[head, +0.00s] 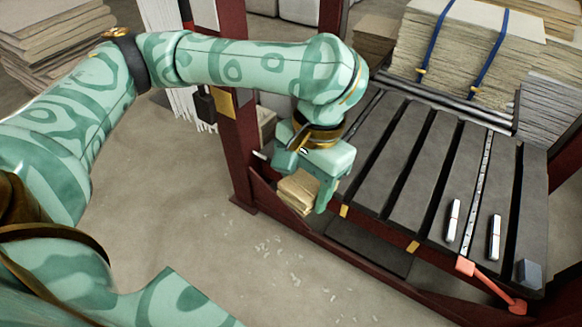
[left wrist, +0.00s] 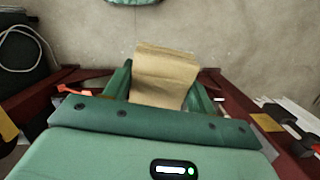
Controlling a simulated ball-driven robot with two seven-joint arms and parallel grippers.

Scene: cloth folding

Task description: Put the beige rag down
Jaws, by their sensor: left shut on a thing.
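The beige rag (head: 298,192) is a small folded cloth held in my left gripper (head: 305,190), at the near left end of the slatted table. In the left wrist view the rag (left wrist: 163,78) shows between the two green fingers of the left gripper (left wrist: 160,90), which is shut on it. In the head view the rag hangs by the dark red frame, and I cannot tell whether it touches anything below. My right gripper is not in view.
The dark slatted table (head: 411,170) extends right of the gripper, with two small silvery bars on it. A red-handled lever (head: 490,287) sits at its front edge. A dark red post (head: 233,120) stands left of the gripper. Strapped paper stacks (head: 455,60) fill the back. The floor (head: 210,260) in front is open, with scattered scraps.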

